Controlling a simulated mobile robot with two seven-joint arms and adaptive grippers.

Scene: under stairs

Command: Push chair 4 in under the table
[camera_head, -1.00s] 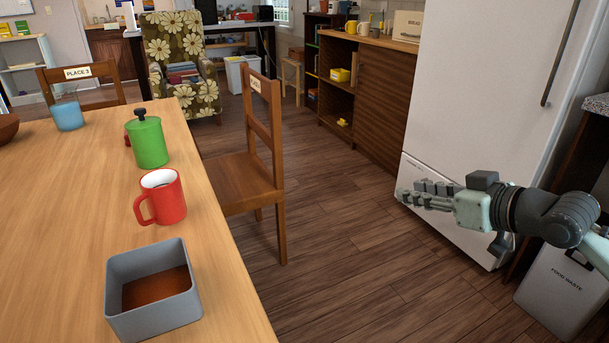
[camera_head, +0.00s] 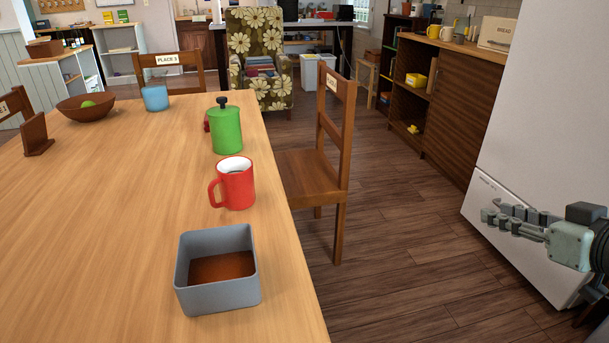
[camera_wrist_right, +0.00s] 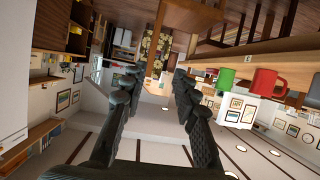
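A wooden chair (camera_head: 331,165) stands at the right side of the wooden table (camera_head: 110,215). Its backrest carries a white "PLACE" label seen at a slant; I cannot read the number. The left part of its seat is hidden behind the table edge, and the backrest stands apart from the edge. My right gripper (camera_head: 490,216) is in front of the white fridge, well to the right of the chair and not touching it. In the right wrist view the gripper (camera_wrist_right: 157,78) has its fingers apart with nothing between them. My left gripper is out of view.
On the table stand a grey box (camera_head: 217,296), red mug (camera_head: 238,186), green pot (camera_head: 227,132), blue cup (camera_head: 155,98) and brown bowl (camera_head: 85,107). The fridge (camera_head: 535,150) bounds the right. Bare floor (camera_head: 400,235) lies between it and the chair. A flowered armchair (camera_head: 258,48) stands behind.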

